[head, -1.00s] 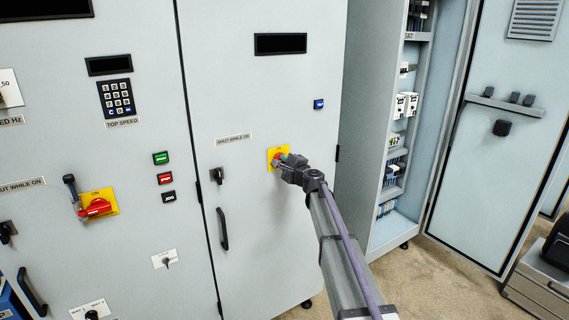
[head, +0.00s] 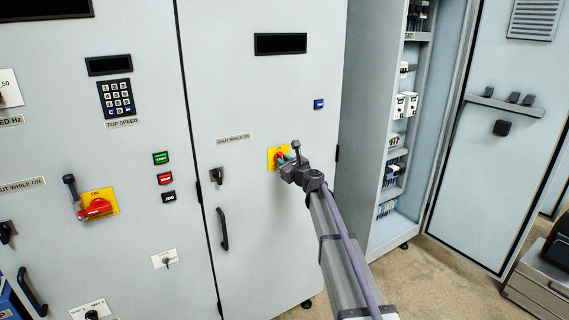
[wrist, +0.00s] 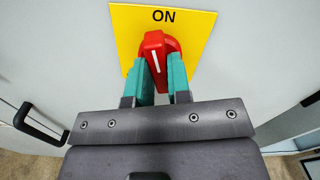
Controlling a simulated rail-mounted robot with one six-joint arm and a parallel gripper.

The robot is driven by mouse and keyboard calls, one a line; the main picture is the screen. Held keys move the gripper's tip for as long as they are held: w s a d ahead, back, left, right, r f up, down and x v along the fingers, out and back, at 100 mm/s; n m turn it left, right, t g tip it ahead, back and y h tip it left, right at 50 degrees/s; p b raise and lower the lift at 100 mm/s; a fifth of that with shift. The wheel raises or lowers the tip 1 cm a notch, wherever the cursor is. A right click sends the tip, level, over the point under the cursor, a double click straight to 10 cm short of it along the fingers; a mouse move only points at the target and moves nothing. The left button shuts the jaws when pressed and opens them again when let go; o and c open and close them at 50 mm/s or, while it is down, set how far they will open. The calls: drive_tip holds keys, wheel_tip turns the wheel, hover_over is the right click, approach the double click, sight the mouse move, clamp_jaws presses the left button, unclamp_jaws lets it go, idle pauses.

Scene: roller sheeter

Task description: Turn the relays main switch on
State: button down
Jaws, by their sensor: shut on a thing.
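The relays main switch is a red rotary knob (wrist: 156,46) on a yellow plate (wrist: 195,35) marked ON at its top. In the wrist view the knob's white line runs nearly upright, its upper end towards the ON label. In the head view the yellow plate (head: 271,153) is on the middle cabinet door, with the knob partly hidden by my gripper (head: 284,160). In the wrist view the teal fingers of my gripper (wrist: 161,77) are on either side of the knob, shut on it.
Another red switch (head: 97,208) on a yellow plate is on the left cabinet door. A black door handle (head: 222,229) and a key lock (head: 217,176) sit left of my gripper. An open cabinet (head: 400,190) with its door swung out stands to the right.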

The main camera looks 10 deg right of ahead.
drive_tip(key=shift+m, duration=1.5)
drive_tip(key=c, duration=1.1)
unclamp_jaws()
drive_tip(key=shift+o, duration=0.2)
drive_tip(key=v, duration=1)
drive_tip(key=shift+s+d, duration=0.15)
drive_tip(key=shift+s, duration=0.25)
